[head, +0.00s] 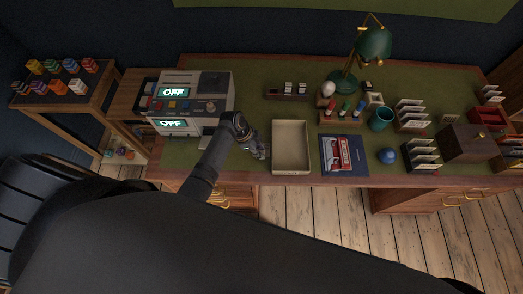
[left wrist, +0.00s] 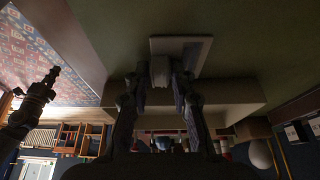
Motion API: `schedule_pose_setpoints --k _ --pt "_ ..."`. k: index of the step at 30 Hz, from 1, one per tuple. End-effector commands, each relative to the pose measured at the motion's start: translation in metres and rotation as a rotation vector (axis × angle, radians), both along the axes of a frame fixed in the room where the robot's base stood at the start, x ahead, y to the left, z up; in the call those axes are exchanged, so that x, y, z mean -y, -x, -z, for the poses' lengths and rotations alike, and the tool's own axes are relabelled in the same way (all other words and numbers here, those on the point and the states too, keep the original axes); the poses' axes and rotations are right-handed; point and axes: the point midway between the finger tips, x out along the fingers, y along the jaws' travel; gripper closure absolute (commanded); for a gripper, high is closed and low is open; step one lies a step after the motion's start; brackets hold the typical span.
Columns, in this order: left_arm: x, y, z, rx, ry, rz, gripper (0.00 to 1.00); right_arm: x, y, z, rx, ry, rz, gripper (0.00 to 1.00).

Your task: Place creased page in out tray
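The out tray (head: 276,160) is a beige open box on the desk, and its inside looks empty. My left gripper (head: 261,151) is just left of the tray, low over the desk. In the left wrist view its fingers (left wrist: 168,76) converge on a small pale sheet (left wrist: 202,45), which looks like the creased page held at the tips. The tray's wall (left wrist: 232,92) shows behind the fingers. In the head view the sheet is hidden by my gripper. A dark gripper (left wrist: 38,98), seemingly my right, shows at the left of the left wrist view; its fingers are unclear.
A grey machine (head: 195,95) with two OFF screens stands left of the tray. A blue folder (head: 330,162) with red items, a blue ball (head: 387,156) and a teal cup (head: 380,119) are to its right. A green lamp (head: 372,48) stands behind.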

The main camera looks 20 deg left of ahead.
Motion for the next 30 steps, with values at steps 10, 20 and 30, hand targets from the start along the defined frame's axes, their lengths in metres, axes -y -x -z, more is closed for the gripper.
schedule_pose_setpoints --k 10,20,30 --pt "0.000 0.000 0.000 0.000 0.000 0.000 0.97 0.002 -0.005 0.000 0.007 0.003 -0.001 1.00" --pt "0.000 -0.001 -0.051 0.005 0.001 0.000 0.97 0.004 -0.005 0.003 0.008 0.005 -0.002 1.00" --pt "0.000 0.000 -0.099 0.000 0.001 0.000 0.97 0.004 -0.005 0.008 0.008 0.004 -0.001 1.00"
